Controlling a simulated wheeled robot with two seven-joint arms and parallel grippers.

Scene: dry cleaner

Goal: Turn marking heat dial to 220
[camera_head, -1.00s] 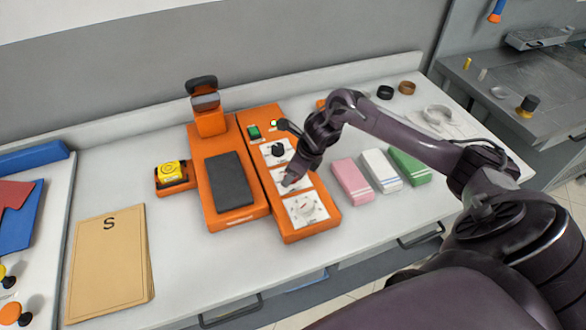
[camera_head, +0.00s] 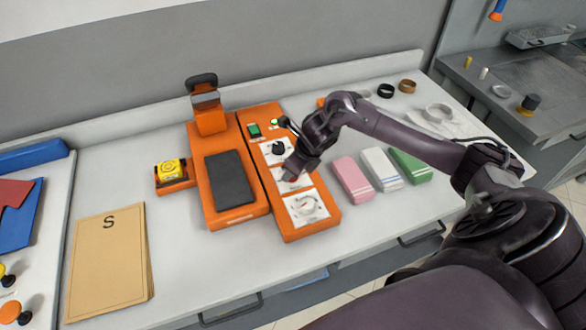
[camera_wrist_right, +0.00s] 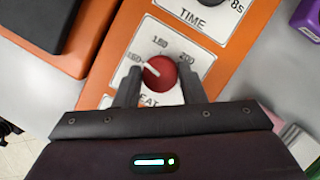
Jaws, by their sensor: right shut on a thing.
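The red heat dial (camera_wrist_right: 160,73) sits on a white plate of the orange machine (camera_head: 290,222). In the right wrist view its white pointer is toward the 160 mark, and 160, 180 and 200 can be read. The 220 mark is not visible. My right gripper (camera_wrist_right: 159,88) has one finger on each side of the dial and is shut on it. In the head view the right gripper (camera_head: 289,175) is over the middle plate and covers the dial. My left gripper is not in view.
The time dial (camera_head: 278,147) is above the heat plate, and another dial (camera_head: 306,206) is below it. A dark pad (camera_head: 229,178) lies to the left.

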